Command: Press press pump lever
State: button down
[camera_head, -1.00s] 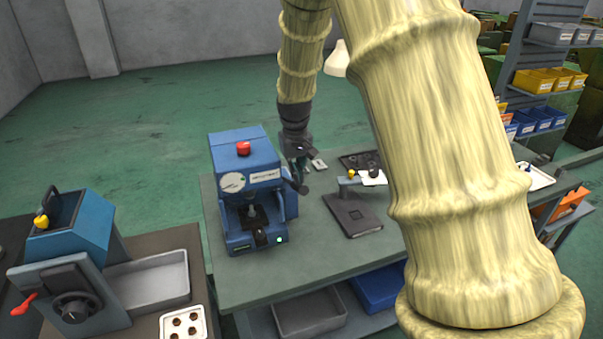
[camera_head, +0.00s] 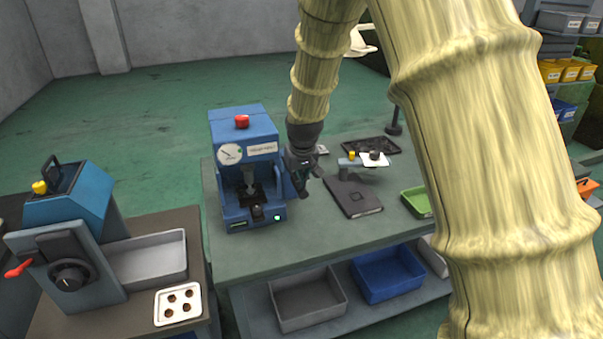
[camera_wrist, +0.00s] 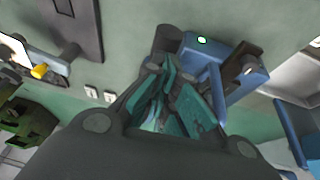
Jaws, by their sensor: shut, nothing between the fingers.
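The blue press (camera_head: 229,130) stands on the green-grey workbench, with a red button on top, a dial and a lit green lamp in front. It also shows in the wrist view (camera_wrist: 232,68). My gripper (camera_head: 302,190) is beside the press's right side in the head view, pointing down. In the wrist view the fingers of my gripper (camera_wrist: 174,66) are closed together and empty. A dark rounded part (camera_wrist: 168,38), perhaps the lever's end, shows just beyond the fingertips. My gripper hides most of the lever's side in the head view; I cannot tell whether they touch.
A dark flat case (camera_head: 352,196), a small stand with a yellow knob (camera_head: 350,156) and a green tray (camera_head: 415,203) are right of the press. Grey (camera_head: 306,322) and blue (camera_head: 388,297) bins sit below. Another blue machine (camera_head: 72,215) stands left. Bench space before the press is clear.

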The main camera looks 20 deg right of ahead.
jog(key=shift+a+f, duration=0.1)
jog(key=shift+f, duration=0.45)
jog(key=shift+s, duration=0.2)
jog(key=shift+f, duration=0.2)
jog(key=r+p, duration=0.2)
jog(key=r, duration=0.1)
jog(key=r+p, duration=0.1)
jog(key=r, duration=0.1)
jog(key=shift+a, duration=0.4)
jog(key=shift+s+b, duration=0.2)
jog(key=shift+b, duration=0.15)
jog(key=s+b+v, duration=0.1)
jog(key=b+v, duration=0.1)
jog(key=v, duration=0.7)
jog(key=shift+s+f+b, duration=0.3)
jog(key=shift+s, duration=0.1)
jog(key=shift+f, duration=0.1)
